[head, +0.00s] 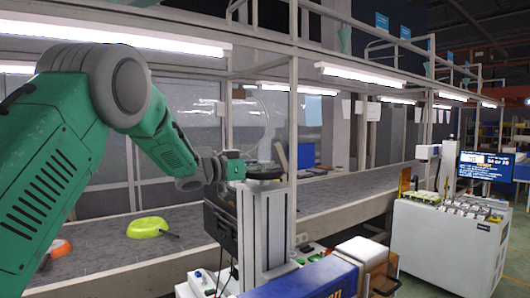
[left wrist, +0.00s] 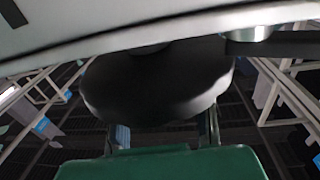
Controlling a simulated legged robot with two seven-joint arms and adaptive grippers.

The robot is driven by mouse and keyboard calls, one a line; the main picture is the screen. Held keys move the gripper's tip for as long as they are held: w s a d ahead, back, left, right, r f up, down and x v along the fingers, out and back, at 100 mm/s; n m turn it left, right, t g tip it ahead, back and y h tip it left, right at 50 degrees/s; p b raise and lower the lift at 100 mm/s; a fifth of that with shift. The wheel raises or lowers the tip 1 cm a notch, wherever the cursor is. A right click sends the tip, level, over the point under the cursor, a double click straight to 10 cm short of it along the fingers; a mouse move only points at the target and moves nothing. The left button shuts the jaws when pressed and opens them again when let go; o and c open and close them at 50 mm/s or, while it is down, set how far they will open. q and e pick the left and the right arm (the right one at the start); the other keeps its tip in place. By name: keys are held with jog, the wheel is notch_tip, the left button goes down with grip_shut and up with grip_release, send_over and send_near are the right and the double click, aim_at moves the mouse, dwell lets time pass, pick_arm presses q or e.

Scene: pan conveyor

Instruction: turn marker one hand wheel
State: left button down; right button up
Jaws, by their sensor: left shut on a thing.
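The marker one machine has a grey upright column (head: 266,232). A dark round hand wheel (head: 264,171) sits at the column's top. My left gripper (head: 246,170) reaches in from the left at the height of the wheel and is shut on it. In the left wrist view the wheel is a large black disc (left wrist: 150,88) close to the camera. The green body of my left gripper (left wrist: 163,130) is below it, with a finger on each side. The fingertips' contact is partly hidden behind the wheel. My right gripper is not in view.
A grey conveyor (head: 345,188) runs behind the machine, with a yellow-green pan (head: 147,227) and an orange pan (head: 60,248) on its left part. A metal frame post (head: 293,120) stands close by the wheel. A white cabinet (head: 445,240) and a screen (head: 486,166) are at the right.

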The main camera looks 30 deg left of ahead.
pick_arm(q)
jog(key=shift+f+m+h+p, duration=0.25)
jog(key=shift+m+h+p, duration=0.05)
jog(key=shift+h+p, duration=0.1)
jog(key=c, duration=1.2)
grip_release()
jog(key=shift+s+a, duration=0.1)
jog(key=shift+s, duration=0.05)
jog(key=shift+a+r, duration=0.1)
jog(key=shift+a, duration=0.1)
jog(key=shift+s+a, duration=0.15)
jog(key=shift+s, duration=0.1)
jog(key=v, duration=1.1)
jog(key=shift+s+a, duration=0.1)
jog(key=shift+a, duration=0.15)
